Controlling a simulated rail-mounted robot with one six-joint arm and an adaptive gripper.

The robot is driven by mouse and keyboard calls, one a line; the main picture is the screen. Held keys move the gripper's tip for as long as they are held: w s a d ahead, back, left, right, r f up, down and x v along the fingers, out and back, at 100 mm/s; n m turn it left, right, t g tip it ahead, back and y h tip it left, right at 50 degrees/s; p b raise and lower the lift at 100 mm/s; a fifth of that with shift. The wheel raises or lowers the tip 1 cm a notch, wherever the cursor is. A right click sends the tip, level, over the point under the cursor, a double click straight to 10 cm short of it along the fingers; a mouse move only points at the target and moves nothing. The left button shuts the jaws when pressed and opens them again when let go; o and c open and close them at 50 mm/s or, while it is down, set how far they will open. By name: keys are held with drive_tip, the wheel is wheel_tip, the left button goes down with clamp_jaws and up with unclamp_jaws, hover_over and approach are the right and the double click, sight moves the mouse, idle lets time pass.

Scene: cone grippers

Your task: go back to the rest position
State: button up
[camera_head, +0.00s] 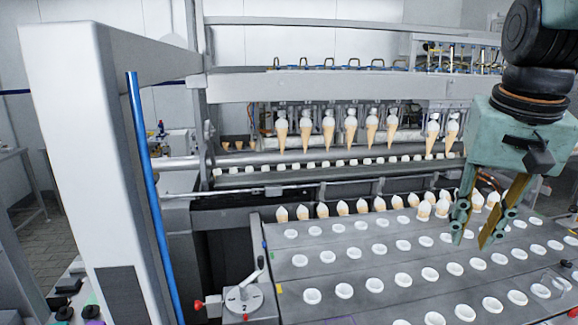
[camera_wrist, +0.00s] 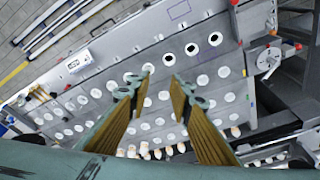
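My gripper (camera_head: 471,240) is at the right of the head view, pointing down over the right part of the grey holed plate (camera_head: 330,250). Its two fingers are apart, with nothing between them. In the wrist view my gripper (camera_wrist: 156,83) also shows open and empty above the plate (camera_wrist: 118,52). It seems clear of the plate, but the exact height is hard to tell. My gripper partly hides the plate and some of the cones behind it.
Ice-cream cones (camera_head: 350,128) hang in a row from the machine's cone grippers. More cones (camera_head: 342,208) stand along the plate's back edge. White-rimmed holes cover the plate; 3 dark holes (camera_wrist: 191,49) show in the wrist view. A lever (camera_head: 243,296) stands at the plate's front left.

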drive_tip(key=s+a+f+n+b, duration=0.1)
drive_tip(key=s+a+f+n, duration=0.1)
drive_tip(key=s+a, duration=0.4)
drive_tip(key=s+a+f+n+t+b, duration=0.1)
drive_tip(key=s+a, duration=0.5)
drive_tip(key=s, duration=0.7)
drive_tip(key=shift+s+f+n+y, duration=0.25)
drive_tip(key=shift+f+n+y, duration=0.15)
drive_tip(key=shift+f+n, duration=0.55)
